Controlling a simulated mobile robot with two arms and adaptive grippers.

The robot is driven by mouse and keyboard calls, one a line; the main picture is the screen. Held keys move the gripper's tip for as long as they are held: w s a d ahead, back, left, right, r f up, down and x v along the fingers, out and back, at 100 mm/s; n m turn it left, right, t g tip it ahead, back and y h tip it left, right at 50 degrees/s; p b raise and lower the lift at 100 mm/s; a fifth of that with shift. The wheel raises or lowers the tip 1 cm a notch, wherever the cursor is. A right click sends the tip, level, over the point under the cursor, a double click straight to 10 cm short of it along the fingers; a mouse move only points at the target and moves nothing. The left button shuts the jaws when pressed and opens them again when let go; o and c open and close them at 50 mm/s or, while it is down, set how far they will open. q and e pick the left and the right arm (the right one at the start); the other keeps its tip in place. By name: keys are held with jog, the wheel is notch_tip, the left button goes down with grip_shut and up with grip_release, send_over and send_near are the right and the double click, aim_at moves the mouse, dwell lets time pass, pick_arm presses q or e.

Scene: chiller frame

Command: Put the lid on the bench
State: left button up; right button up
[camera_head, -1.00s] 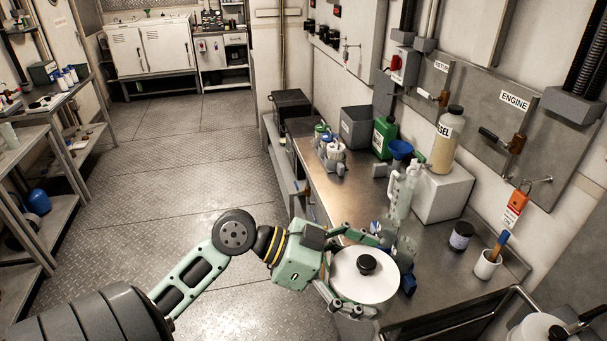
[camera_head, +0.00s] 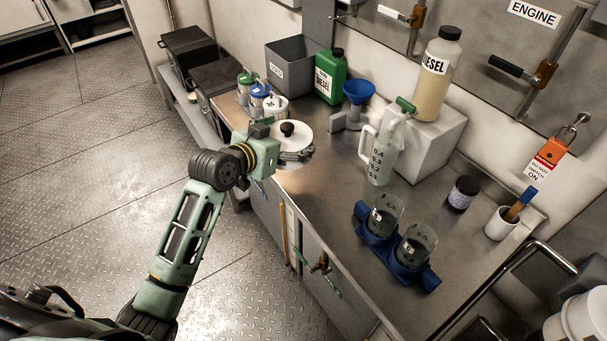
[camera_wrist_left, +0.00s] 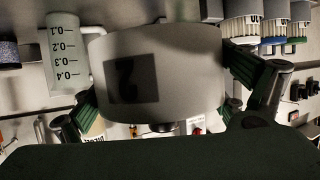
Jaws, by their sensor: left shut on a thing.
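The lid (camera_head: 284,146) is a white disc with a black knob on top. It appears over the left part of the steel bench (camera_head: 318,186), close to the three small containers. My left gripper (camera_head: 287,143) is shut on it, with one finger on each side, and it looks roughly level. In the left wrist view the lid (camera_wrist_left: 190,70) shows as a pale, thick round body with a dark square mark, between the two green fingers. I cannot tell if it touches the bench. My right gripper is not in view.
Several things stand around: small capped containers (camera_head: 261,92), a grey bin (camera_head: 290,68), a green can (camera_head: 329,77), a blue funnel (camera_head: 359,91), a measuring jug (camera_head: 379,158) and a blue holder (camera_head: 379,251) with two beakers. Bare bench lies between lid and jug.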

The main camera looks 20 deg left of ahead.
pick_arm(q)
jog(key=w+f, duration=0.2)
jog(key=w+d+f+n+y+b, duration=0.1)
jog(key=w+f, duration=0.1)
jog(key=w+d+f+y, duration=0.1)
jog(key=w+f, duration=0.1)
jog(key=shift+d+n+b, duration=0.25)
jog(key=shift+n+b, duration=0.05)
jog(key=shift+b, duration=0.1)
notch_tip(320, 180, down, 4)
jog(key=shift+f, duration=0.2)
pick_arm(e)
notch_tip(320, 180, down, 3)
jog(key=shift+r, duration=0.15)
pick_arm(q)
jog(key=o, duration=1)
jog(key=shift+f, duration=0.1)
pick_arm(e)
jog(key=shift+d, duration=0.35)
